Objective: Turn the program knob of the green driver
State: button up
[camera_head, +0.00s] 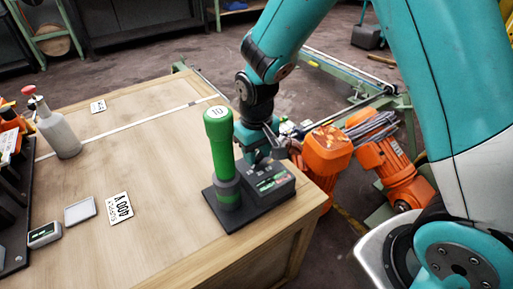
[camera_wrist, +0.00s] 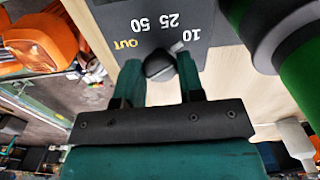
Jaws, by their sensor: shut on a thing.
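The green driver (camera_head: 222,150) stands upright on a black base plate near the right front corner of the table. Its white top reads "10". A dark grey control box (camera_head: 270,183) sits beside it on the plate. My gripper (camera_head: 258,150) reaches down at the box from behind. In the wrist view, my gripper (camera_wrist: 159,60) is shut on the black program knob (camera_wrist: 159,68), one green finger on each side. The knob's light pointer (camera_wrist: 177,46) faces the "10" mark. "25", "50" and "OUT" follow to its left. The driver's green handle (camera_wrist: 300,75) stands at the right there. In the head view, the knob is hidden.
A "A 004" card (camera_head: 120,207), a small grey tray (camera_head: 80,210) and a small display box (camera_head: 44,235) lie on the left of the table. A grey bottle (camera_head: 60,135) stands farther left. Orange motors (camera_head: 327,150) stand beyond the table's right edge. The table's middle is clear.

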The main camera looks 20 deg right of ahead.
jog(key=shift+m, duration=0.3)
jog(key=o, duration=0.9)
jog(key=shift+r, duration=0.1)
jog(key=shift+r+p, duration=1.05)
jog(key=shift+r, duration=7.6)
